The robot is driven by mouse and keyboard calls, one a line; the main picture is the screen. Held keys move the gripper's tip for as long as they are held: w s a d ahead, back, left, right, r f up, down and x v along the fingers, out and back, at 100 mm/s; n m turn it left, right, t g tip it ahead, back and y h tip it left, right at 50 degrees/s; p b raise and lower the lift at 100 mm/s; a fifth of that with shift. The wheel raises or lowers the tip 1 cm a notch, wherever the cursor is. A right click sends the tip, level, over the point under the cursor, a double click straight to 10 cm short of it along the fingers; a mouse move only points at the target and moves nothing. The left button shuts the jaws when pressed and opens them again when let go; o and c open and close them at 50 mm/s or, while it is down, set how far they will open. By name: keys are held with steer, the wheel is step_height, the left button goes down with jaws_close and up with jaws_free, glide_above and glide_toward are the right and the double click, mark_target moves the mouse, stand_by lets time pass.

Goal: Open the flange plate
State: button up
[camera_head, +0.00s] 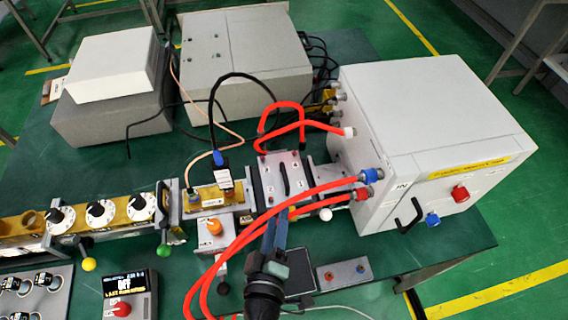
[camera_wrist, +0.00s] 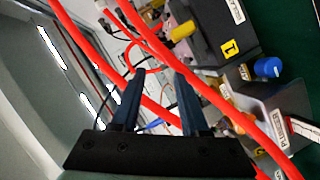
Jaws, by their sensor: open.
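A light metal plate (camera_head: 268,183) with a dark curved handle or slot sits in the waveguide line, left of the white generator box; it appears to be the flange plate. I cannot tell surely which plate is meant, or whether it is open. My gripper (camera_head: 277,214) is in front of this plate in the head view, among the red hoses. In the wrist view my gripper (camera_wrist: 160,73) has its two blue-grey fingers apart with nothing held between them. A red hose crosses behind the fingers there. The plate is not clearly seen in the wrist view.
Red hoses (camera_head: 237,243) loop around my gripper and join the white generator box (camera_head: 425,120) at right. A tuner with dials (camera_head: 100,212) stands at left. Grey boxes (camera_head: 247,65) stand behind.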

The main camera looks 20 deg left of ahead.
mark_target(284, 178)
steer(key=x, duration=1.3)
steer(key=shift+s, duration=0.1)
jaws_close()
stand_by(1.2)
